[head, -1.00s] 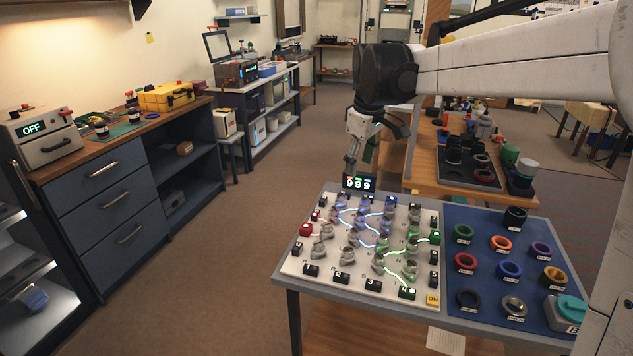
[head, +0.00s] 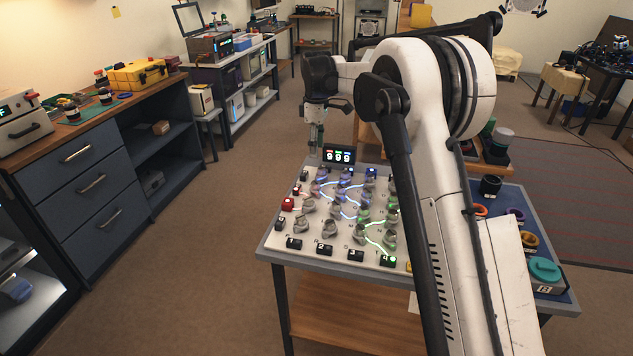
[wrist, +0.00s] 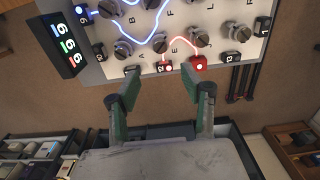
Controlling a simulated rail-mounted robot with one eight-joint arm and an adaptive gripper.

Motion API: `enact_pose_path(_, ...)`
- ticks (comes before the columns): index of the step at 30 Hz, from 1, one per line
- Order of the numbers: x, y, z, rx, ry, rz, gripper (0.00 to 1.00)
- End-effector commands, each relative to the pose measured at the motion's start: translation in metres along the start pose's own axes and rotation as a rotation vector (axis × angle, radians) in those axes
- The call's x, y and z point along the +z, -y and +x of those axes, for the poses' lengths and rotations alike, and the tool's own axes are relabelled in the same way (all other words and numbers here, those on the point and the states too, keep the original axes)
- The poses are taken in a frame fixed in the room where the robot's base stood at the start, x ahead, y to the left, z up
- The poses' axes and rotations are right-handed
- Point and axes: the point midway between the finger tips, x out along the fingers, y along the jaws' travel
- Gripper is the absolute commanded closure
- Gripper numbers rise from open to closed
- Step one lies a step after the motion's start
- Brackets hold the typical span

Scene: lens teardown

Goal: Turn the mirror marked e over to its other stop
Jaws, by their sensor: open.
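A white board (head: 262,247) carries several grey turnable mirrors, among them one at the front left (head: 308,229), and glowing blue, red and green light lines. In the wrist view several mirrors, such as this one (wrist: 203,38), stand beside small printed letters. In the head view my gripper (head: 314,152) hangs at the board's far left corner, left of the display.
A display reading 999 (head: 338,155) stands at the board's back edge, close to my gripper. Black numbered blocks line the board's edges. My arm hides the board's right side and part of the blue mat with coloured rings. Open floor lies left of the table.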

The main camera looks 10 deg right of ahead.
Motion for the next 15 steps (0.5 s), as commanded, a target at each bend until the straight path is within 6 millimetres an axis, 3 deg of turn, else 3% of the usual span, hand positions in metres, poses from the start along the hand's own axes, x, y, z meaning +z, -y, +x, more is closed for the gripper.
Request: enact_pose_path(15, 0.0, 0.0, 0.089, 0.0, 0.0, 0.002, 0.58)
